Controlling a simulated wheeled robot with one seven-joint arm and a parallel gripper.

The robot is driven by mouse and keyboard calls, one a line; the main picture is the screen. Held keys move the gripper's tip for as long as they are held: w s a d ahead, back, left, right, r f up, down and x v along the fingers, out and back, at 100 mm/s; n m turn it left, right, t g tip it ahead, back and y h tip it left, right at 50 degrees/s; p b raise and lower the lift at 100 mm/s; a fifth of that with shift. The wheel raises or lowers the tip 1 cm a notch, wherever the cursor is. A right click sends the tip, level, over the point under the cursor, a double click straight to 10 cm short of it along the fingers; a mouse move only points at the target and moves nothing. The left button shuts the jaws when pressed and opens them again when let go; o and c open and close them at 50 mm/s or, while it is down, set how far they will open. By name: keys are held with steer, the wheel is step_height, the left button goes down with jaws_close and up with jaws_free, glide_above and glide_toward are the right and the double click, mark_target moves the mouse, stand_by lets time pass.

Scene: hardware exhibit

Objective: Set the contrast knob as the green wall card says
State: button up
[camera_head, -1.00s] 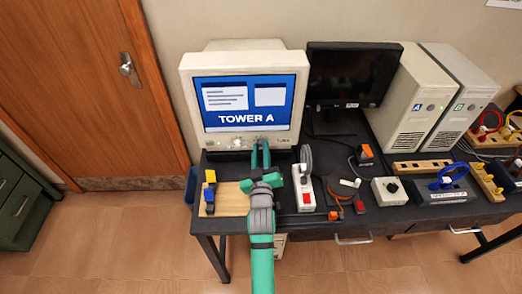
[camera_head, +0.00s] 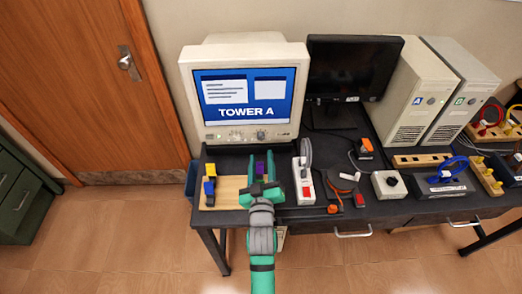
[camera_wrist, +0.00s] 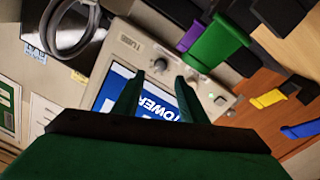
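The old beige monitor (camera_head: 188,100) shows TOWER A on a blue screen. A round dark knob (camera_head: 261,134) sits on its lower bezel, right of centre; it also shows in the wrist view (camera_wrist: 160,66). I cannot read its setting. My gripper (camera_head: 263,163) is open and empty, in front of and below the knob. In the wrist view its fingertips (camera_wrist: 160,78) appear on either side of the knob, apart from it. A paper with a green edge (camera_wrist: 8,110) shows at the left of the wrist view; its print is unreadable.
A wooden board (camera_head: 229,190) with yellow, blue and purple (camera_head: 259,170) pieces lies below the monitor. A white power strip (camera_head: 304,185) with a thick grey cable stands right of my gripper. A black monitor (camera_head: 350,70) and two towers (camera_head: 420,95) stand further right.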

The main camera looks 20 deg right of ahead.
steer(key=shift+v, duration=1.75)
steer(key=shift+y, duration=0.7)
steer(key=s+a+f, duration=0.1)
steer(key=s+a, duration=0.1)
steer(key=s+a+f, duration=0.1)
steer(key=s+f, duration=0.1)
steer(key=s, duration=0.1)
steer(key=s+a+f, duration=0.2)
steer(key=shift+s+a+f, duration=0.2)
steer(key=shift+s+a, duration=0.05)
steer(key=shift+a, duration=0.1)
steer(key=s+a+g+y, duration=0.1)
steer(key=s+a, duration=0.4)
steer(key=s, duration=0.8)
steer(key=s+a+f+m+g+y, duration=0.1)
steer(key=s+a+y, duration=0.2)
steer(key=s, duration=1.1)
steer(key=shift+s+a+f, duration=0.15)
steer(key=shift+s+a, duration=0.05)
steer(key=shift+a, duration=1)
